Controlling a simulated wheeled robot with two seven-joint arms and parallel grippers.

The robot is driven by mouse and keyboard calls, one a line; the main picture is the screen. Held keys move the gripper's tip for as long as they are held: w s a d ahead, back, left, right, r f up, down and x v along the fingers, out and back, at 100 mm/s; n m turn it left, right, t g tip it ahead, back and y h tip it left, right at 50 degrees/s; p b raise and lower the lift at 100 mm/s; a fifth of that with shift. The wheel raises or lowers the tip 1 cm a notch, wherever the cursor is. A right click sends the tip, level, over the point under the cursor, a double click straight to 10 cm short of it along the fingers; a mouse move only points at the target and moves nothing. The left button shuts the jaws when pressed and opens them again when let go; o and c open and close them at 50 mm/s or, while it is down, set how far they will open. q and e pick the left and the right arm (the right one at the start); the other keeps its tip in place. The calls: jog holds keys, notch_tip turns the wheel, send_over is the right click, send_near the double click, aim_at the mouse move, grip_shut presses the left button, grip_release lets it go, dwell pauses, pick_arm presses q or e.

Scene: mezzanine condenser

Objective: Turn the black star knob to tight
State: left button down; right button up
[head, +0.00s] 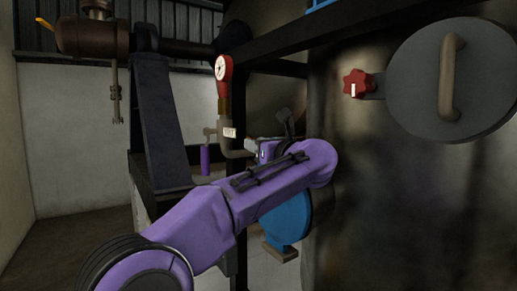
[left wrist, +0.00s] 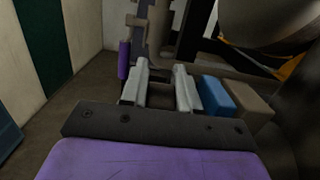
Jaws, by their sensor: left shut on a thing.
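My left arm reaches in from the left, and its gripper (head: 262,146) is at the pipework beside the large dark vessel. In the left wrist view, its two pale fingers (left wrist: 161,88) are closed around a dark piece between them. That piece is mostly hidden, and I cannot tell whether it is the black star knob. No black star knob shows clearly. A red star knob (head: 356,83) with a white mark sits beside a round grey hatch cover (head: 410,85), away from the gripper. My right gripper is out of view.
A purple handle (head: 205,160) hangs left of the gripper. A blue round body (head: 287,220) is below my forearm. Dark frame beams and the vessel (head: 350,200) crowd the right.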

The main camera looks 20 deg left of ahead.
pick_arm(q)
jog(key=c, duration=0.9)
grip_release()
jog(key=shift+f, duration=0.1)
jog(key=shift+c, duration=0.2)
jog(key=shift+w+a, duration=0.1)
jog(key=shift+a, duration=0.05)
jog(key=b+v, duration=0.4)
jog(key=v, duration=0.6)
jog(key=shift+d+f+b, duration=0.1)
jog(key=shift+d+b, duration=0.1)
jog(key=shift+b, duration=0.15)
